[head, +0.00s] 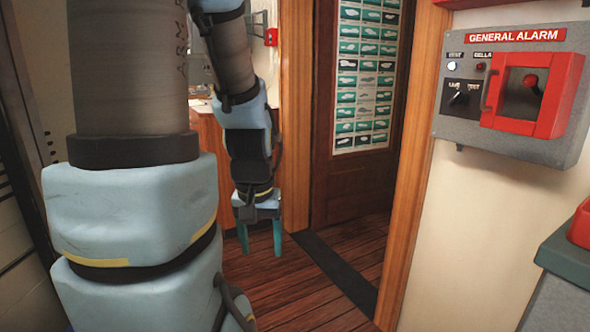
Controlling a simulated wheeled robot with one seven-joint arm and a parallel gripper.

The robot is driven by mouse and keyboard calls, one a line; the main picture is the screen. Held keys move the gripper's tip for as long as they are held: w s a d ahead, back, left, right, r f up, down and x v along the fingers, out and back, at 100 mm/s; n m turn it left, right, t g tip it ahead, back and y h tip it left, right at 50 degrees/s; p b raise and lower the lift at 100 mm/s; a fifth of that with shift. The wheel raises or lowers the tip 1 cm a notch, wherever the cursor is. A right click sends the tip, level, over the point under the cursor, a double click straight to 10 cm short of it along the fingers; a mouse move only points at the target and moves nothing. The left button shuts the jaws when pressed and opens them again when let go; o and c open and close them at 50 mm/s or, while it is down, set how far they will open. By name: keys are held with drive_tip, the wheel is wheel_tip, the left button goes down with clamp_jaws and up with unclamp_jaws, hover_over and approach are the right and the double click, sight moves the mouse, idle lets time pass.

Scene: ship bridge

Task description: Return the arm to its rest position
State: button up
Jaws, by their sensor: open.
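My arm hangs down in the left half of the head view, its thick upper links close to the camera. My gripper (260,238) points straight down above the wooden floor, left of the doorway. Its two teal fingers are apart and nothing shows between them. The gripper is clear of the door frame and of the alarm box.
A grey general alarm box (464,125) with a red-framed cover (533,92) is on the right wall. A door with a chart (366,75) stands behind a wooden frame. A grey-green surface (568,248) juts in at the right. The plank floor (285,290) is clear.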

wheel_tip(320, 180, up, 16)
drive_tip(key=p, duration=1.3)
drive_tip(key=shift+f+p, duration=0.25)
drive_tip(key=shift+p, duration=0.1)
drive_tip(key=shift+c, duration=0.4)
